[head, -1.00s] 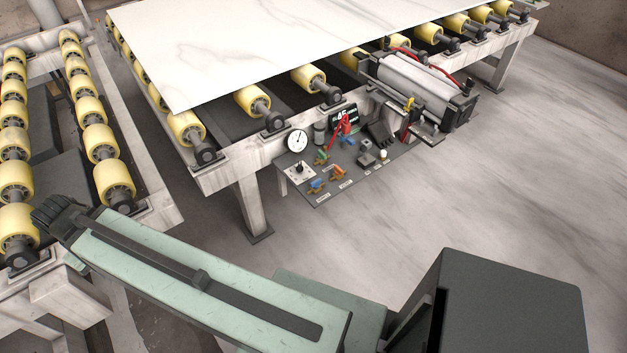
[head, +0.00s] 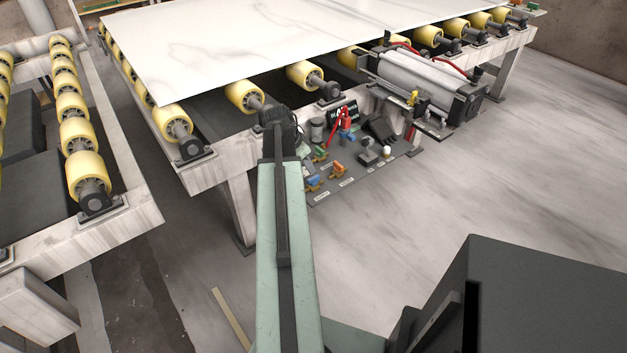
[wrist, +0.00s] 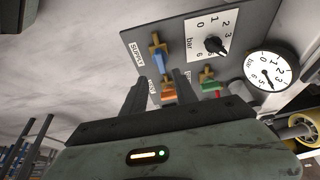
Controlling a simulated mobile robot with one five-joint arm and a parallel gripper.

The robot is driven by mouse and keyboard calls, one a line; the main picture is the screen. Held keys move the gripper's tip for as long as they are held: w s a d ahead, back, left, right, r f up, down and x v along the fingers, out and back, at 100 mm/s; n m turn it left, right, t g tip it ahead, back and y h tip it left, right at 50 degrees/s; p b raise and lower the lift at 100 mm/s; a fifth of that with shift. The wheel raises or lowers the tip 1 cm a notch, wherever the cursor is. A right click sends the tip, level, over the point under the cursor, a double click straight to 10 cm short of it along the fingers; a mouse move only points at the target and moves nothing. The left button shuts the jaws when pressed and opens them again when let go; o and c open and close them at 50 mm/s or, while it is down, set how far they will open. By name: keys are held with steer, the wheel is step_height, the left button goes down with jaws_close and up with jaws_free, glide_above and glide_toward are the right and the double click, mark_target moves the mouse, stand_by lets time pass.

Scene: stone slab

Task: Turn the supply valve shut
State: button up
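The supply valve (wrist: 158,60) has a blue lever on a brass body beside a white SUPPLY label (wrist: 137,55). The lever appears to lie along the body. In the head view the blue-levered valve (head: 312,181) is at the near left of the control panel, beside my arm. My gripper (wrist: 160,76) is open, with two dark fingers apart and nothing seen held between them. In the wrist view the valve is beyond the fingertips; contact cannot be made out.
An orange-levered valve (wrist: 168,95) and a green-levered valve (wrist: 208,83) sit close by. A pressure knob (wrist: 216,44) and round gauge (wrist: 270,72) share the panel area. A marble slab (head: 270,45) lies on rollers above.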

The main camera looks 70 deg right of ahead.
mark_target(313, 178)
steer(key=b+x, duration=0.7)
steer(key=x, duration=0.1)
steer(key=shift+w+a, duration=0.15)
steer(key=shift+w, duration=0.05)
steer(key=shift+r, duration=0.1)
